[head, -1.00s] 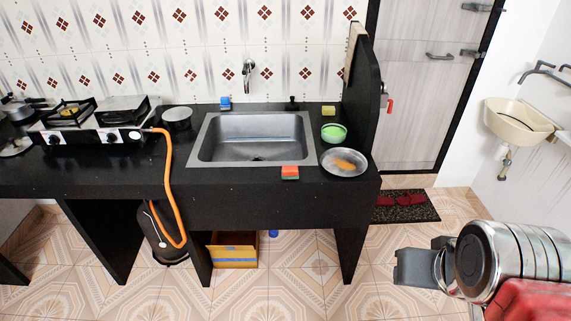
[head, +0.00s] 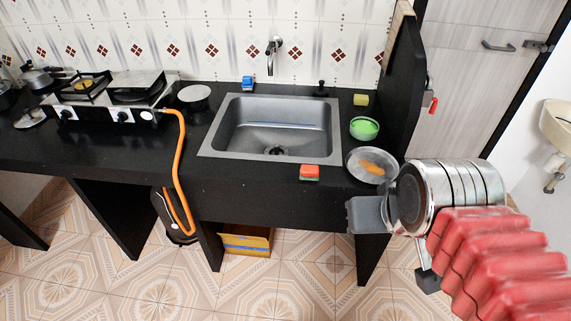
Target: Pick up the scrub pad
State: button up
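A red-orange pad with a green underside (head: 309,172) lies on the black counter at the front right of the sink, close to the counter's front edge. It looks like a scrub pad. My gripper (head: 397,248) is at the lower right, in front of the counter and to the right of the red-orange pad. Its two grey fingers stand apart with floor showing between them, and nothing is held.
A metal plate with orange food (head: 371,166) and a green bowl (head: 364,128) stand right of the sink (head: 270,150). A black upright panel (head: 403,90) closes the counter's right end. A stove (head: 105,105) with an orange hose (head: 178,170) is at the left.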

aim_at(307, 172)
jog(key=u, duration=0.35)
jog(key=i, duration=0.5)
jog(key=u, duration=0.75)
jog(key=i, duration=0.5)
jog(key=u, duration=0.3)
